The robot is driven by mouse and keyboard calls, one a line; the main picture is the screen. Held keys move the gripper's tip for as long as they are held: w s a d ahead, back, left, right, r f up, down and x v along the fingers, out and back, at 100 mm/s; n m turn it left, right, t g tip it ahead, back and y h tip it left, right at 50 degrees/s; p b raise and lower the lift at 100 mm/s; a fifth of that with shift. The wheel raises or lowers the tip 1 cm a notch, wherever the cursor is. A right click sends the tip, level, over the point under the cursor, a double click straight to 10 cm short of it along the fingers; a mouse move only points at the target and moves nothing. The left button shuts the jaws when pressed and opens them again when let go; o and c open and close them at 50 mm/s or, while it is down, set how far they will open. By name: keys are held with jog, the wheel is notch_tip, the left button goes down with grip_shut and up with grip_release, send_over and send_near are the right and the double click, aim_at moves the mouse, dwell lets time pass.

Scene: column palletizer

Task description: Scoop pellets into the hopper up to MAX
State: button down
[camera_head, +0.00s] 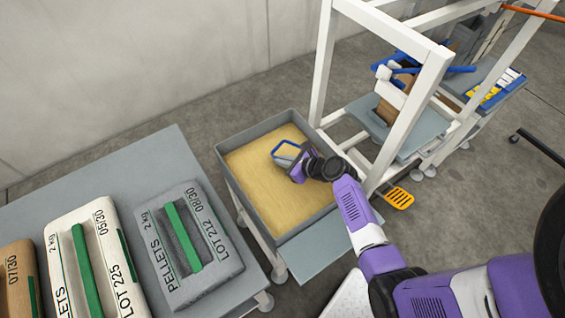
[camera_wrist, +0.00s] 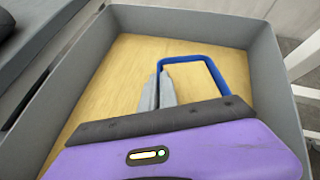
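My gripper (camera_head: 291,158) is over the pellets (camera_head: 262,178) in a grey open bin (camera_head: 226,170). In the wrist view its two grey fingers (camera_wrist: 159,88) are close together, one on each side of the left bar of a blue rectangular loop (camera_wrist: 205,59). I take the loop to be part of the scoop; it also shows in the head view (camera_head: 287,142). The fingers look shut on that bar. The scoop's lower part is hidden behind my gripper. No load of pellets can be made out. I cannot identify the hopper for sure, and no MAX mark is legible.
A grey table (camera_head: 130,165) at left holds pellet bags, including a grey one (camera_head: 190,245). A white frame (camera_head: 322,65) stands behind and right of the bin, around a grey platform (camera_head: 412,125). An orange slotted piece (camera_head: 399,198) is near its foot. The bin's walls surround my gripper.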

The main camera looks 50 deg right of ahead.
notch_tip(320, 180, up, 13)
jog(key=t+p, duration=0.1)
jog(key=p, duration=0.3)
jog(key=shift+s+t, duration=0.2)
jog(key=shift+t, duration=0.1)
dwell(0.4)
